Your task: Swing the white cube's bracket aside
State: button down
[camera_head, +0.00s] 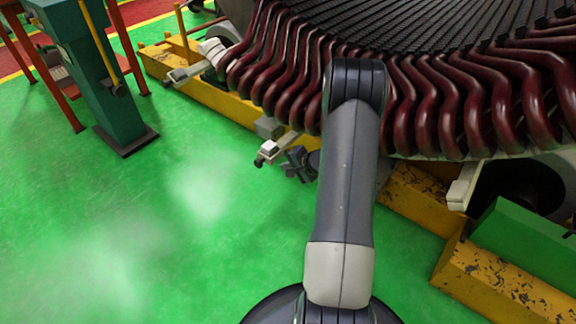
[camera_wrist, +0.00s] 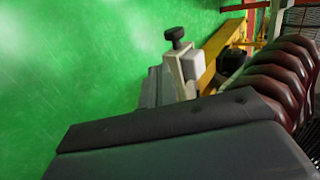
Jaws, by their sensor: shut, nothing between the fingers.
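The white cube (camera_head: 269,147) sits on a pale bracket (camera_head: 282,141) with a black knob (camera_head: 258,162) at its outer end. They stick out from the yellow base below the coils in the head view. In the wrist view the white cube (camera_wrist: 196,63) is beside the bracket (camera_wrist: 180,78), with the knob (camera_wrist: 175,36) on top. My gripper (camera_head: 291,156) is shut and empty, close to the right of the bracket in the head view. Dark gripper parts fill the lower wrist view. I cannot tell whether the gripper touches the bracket.
Dark red stator coils (camera_head: 435,100) hang over the yellow base (camera_head: 225,98), just behind the bracket. Another clamp (camera_head: 188,74) is farther left along the base. A green post (camera_head: 95,75) stands at upper left. The green floor (camera_head: 150,220) is clear at left.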

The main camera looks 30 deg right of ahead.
jog(key=w+r+b+x, duration=0.1)
jog(key=x, duration=0.8)
jog(key=shift+a+r, duration=0.2)
jog(key=shift+a, duration=0.05)
jog(key=shift+w, duration=0.1)
